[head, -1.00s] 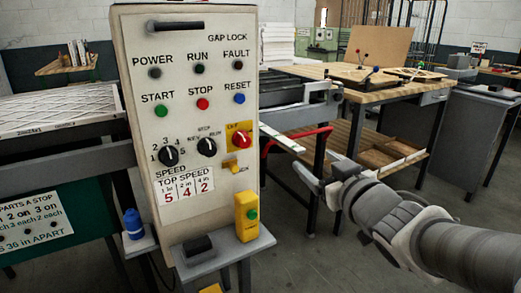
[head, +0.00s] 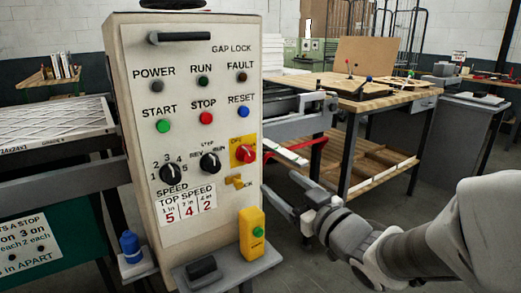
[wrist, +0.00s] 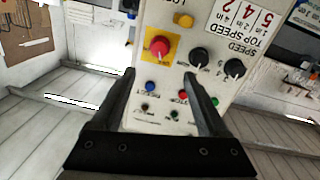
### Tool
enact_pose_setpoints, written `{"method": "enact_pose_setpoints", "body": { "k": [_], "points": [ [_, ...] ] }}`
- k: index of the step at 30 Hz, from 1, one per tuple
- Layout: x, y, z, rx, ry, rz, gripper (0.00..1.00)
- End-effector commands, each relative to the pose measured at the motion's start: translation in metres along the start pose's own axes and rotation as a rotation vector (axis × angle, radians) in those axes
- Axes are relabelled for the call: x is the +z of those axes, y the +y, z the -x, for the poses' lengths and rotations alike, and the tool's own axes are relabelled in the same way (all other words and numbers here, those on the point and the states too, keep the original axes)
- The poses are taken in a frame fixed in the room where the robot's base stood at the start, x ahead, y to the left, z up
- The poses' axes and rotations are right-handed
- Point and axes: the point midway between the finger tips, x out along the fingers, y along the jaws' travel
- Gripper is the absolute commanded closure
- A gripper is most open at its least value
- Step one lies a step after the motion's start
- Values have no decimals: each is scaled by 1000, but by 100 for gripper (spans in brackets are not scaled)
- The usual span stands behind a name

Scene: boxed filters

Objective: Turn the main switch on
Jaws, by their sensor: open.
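The main switch is a red rotary knob (head: 246,154) on a yellow plate (head: 237,141) at the right side of the control box face (head: 190,60). A label shows at the plate's top, too small to read surely. The knob also shows, upside down, in the wrist view (wrist: 160,47), beyond and between my fingertips. My gripper (head: 294,195) is open and empty, to the right of the box and lower than the knob in the head view. In the wrist view its two fingers (wrist: 160,78) stand apart, not touching the knob.
A yellow tab (head: 234,181) sits just below the switch, and black dials (head: 210,163) to its left. A yellow box with a green button (head: 251,236) stands on a small shelf below. A workbench (head: 375,95) stands behind on the right.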

Motion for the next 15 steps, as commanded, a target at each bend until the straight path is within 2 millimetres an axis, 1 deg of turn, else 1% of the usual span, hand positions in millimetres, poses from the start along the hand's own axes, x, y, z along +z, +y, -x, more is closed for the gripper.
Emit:
{"method": "enact_pose_setpoints", "body": {
  "k": [1, 10, 11, 15],
  "points": [
    [-4, 1, -5, -2, -2, -5, 23],
    [-2, 0, -32, -1, -3, -3, 23],
    [2, -1, -41, -3, 0, 0, 23],
    [2, -1, -72, -2, 1, 0, 23]
  ]
}}
